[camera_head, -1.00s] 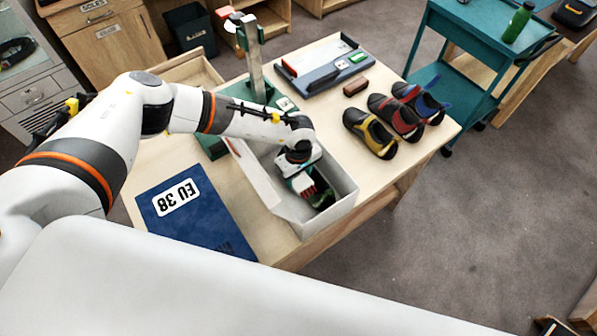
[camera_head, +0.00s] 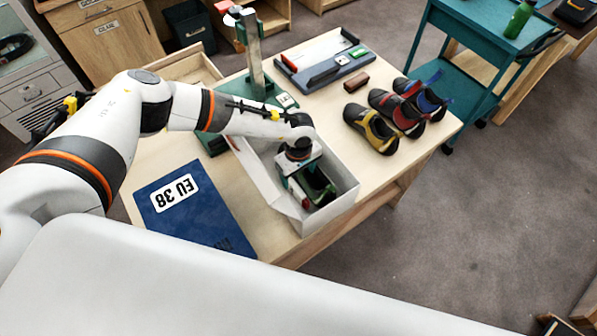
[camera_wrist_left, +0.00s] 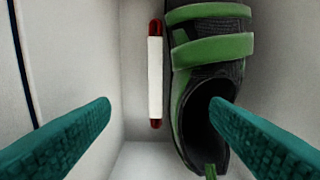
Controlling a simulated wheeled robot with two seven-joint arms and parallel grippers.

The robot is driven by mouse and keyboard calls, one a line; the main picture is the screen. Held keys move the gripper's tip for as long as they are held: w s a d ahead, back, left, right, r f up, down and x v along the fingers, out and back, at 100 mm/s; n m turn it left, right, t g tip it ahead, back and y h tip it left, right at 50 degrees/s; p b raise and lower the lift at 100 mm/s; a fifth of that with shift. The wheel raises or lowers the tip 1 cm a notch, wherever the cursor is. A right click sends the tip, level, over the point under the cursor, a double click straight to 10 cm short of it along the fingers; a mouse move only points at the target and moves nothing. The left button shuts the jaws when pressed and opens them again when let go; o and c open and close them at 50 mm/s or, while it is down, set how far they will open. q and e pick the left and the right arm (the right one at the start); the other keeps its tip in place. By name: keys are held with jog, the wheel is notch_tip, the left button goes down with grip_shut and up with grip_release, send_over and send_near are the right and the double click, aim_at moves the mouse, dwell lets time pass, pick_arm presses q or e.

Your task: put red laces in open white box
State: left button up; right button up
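The open white box (camera_head: 330,214) stands on the wooden table. In the left wrist view, the red laces (camera_wrist_left: 155,75), a narrow bundle with red ends and a white band, lie inside the box beside a black and green shoe (camera_wrist_left: 209,70). The shoe also shows in the head view (camera_head: 319,186). My left gripper (camera_wrist_left: 160,108) reaches down into the box. Its teal fingers are wide apart, with the laces between them in the picture and no finger touching them. My right gripper is not in view.
A blue lid marked EU 38 (camera_head: 200,215) lies left of the box. Yellow (camera_head: 375,130), red (camera_head: 398,113) and blue (camera_head: 425,97) shoes stand to the right. A green-based stand (camera_head: 254,60) is behind the box, beside a grey tray (camera_head: 320,62).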

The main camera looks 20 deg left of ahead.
pick_arm(q)
jog(key=shift+r+p, duration=0.5)
jog(key=shift+p, duration=0.05)
notch_tip(320, 180, up, 12)
jog(key=b, duration=0.5)
jog(key=shift+r, duration=0.15)
